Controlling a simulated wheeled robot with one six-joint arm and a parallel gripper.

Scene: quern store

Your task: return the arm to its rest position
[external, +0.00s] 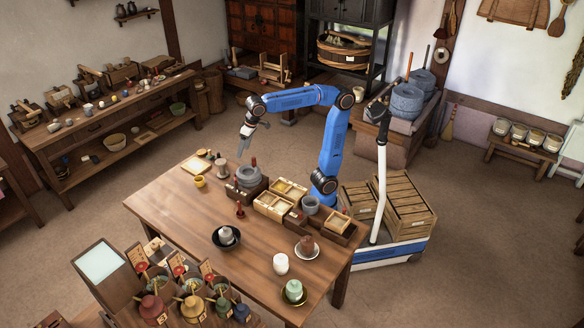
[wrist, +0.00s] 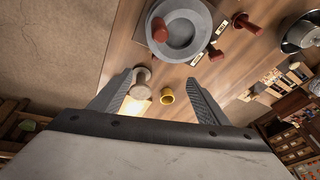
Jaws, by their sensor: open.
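My blue arm (external: 328,150) rises from its base behind the table and bends toward the left. My gripper (external: 243,152) hangs above the table's back left part, pointing down, open and empty. In the wrist view the two fingers of my gripper (wrist: 164,98) are spread wide. Between them, below on the table, show a yellow cup (wrist: 167,96) and a pale knobbed piece (wrist: 141,88). A grey stone quern (wrist: 180,35) with reddish-brown handles lies beyond the fingertips. In the external view the quern (external: 248,178) stands just below and right of the gripper.
The wooden table (external: 180,230) holds wooden boxes (external: 272,206), a dark bowl (external: 226,239), a white cup (external: 281,264) and a green jar (external: 293,290). Lidded jars (external: 152,307) crowd the front left. Slatted crates (external: 404,208) stand beside my base. Open floor lies left of the table.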

